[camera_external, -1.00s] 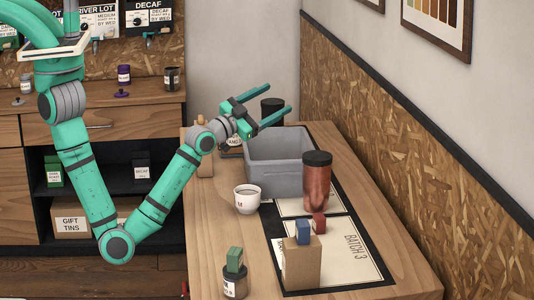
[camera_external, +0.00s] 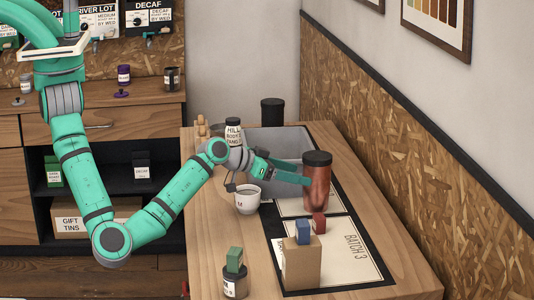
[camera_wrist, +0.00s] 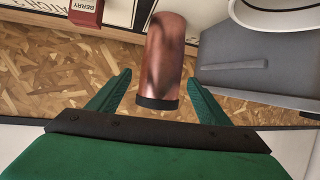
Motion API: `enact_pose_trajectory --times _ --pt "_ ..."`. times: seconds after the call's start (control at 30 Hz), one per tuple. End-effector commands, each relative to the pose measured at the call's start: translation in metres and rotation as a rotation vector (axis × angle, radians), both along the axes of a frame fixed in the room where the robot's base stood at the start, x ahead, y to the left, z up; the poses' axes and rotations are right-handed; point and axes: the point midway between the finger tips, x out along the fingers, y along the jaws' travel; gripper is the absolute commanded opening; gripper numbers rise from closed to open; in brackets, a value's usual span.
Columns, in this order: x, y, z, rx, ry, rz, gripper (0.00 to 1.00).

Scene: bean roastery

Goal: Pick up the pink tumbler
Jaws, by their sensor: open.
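The pink tumbler (camera_external: 317,186), coppery pink with a black lid, stands upright on the right part of the table, beside the grey bin. In the wrist view the tumbler (camera_wrist: 164,60) shows in the middle, its black lid nearest my gripper. My gripper (camera_wrist: 159,77) is open and empty. Its two green fingers point toward the tumbler, one on each side of it in the wrist view. In the external view a finger reaches to the tumbler's left side; I cannot tell whether it touches.
The grey bin (camera_external: 297,143) stands behind and left of the tumbler. A white cup (camera_external: 247,202) sits under my wrist. In front are a red block (camera_external: 319,222), a cardboard box (camera_external: 302,266) with a blue block (camera_external: 303,231) on it, and a jar (camera_external: 235,286) with a green block.

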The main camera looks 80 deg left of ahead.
Motion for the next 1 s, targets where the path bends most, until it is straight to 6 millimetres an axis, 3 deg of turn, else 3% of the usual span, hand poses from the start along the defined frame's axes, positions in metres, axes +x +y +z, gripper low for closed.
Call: enact_pose_trajectory --times 0.7,1.0 --pt "0.069 0.019 -0.023 0.0 -0.001 0.0 0.72" --pt "0.073 0.02 -0.024 0.004 -0.001 0.0 0.72"
